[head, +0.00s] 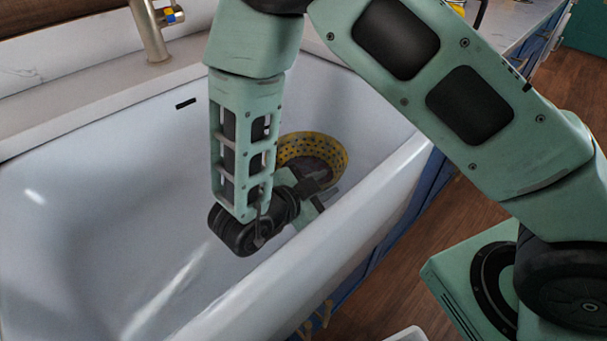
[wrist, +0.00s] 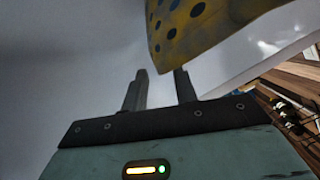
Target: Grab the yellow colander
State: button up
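The yellow colander (head: 335,150), a perforated bowl, sits inside the white sink basin toward its right end. My arm hides part of its left side. My gripper (head: 322,188) is in the basin at the colander's near side, its fingers partly hidden by the wrist. In the wrist view, the colander's dotted yellow wall (wrist: 205,32) fills the upper right. My two fingers (wrist: 160,72) stand apart with nothing visibly held between them. The colander's lower edge is close to the right fingertip and overlaps it in the picture; I cannot tell whether they touch.
The white sink (head: 110,210) has a raised front wall (head: 290,270) close to my wrist. A faucet (head: 150,30) stands at the back left. The left part of the basin is empty. A wooden floor (head: 400,270) lies in front of the sink.

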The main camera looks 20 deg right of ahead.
jog(key=shift+x, duration=1.45)
grip_shut()
jog(key=shift+r, duration=0.1)
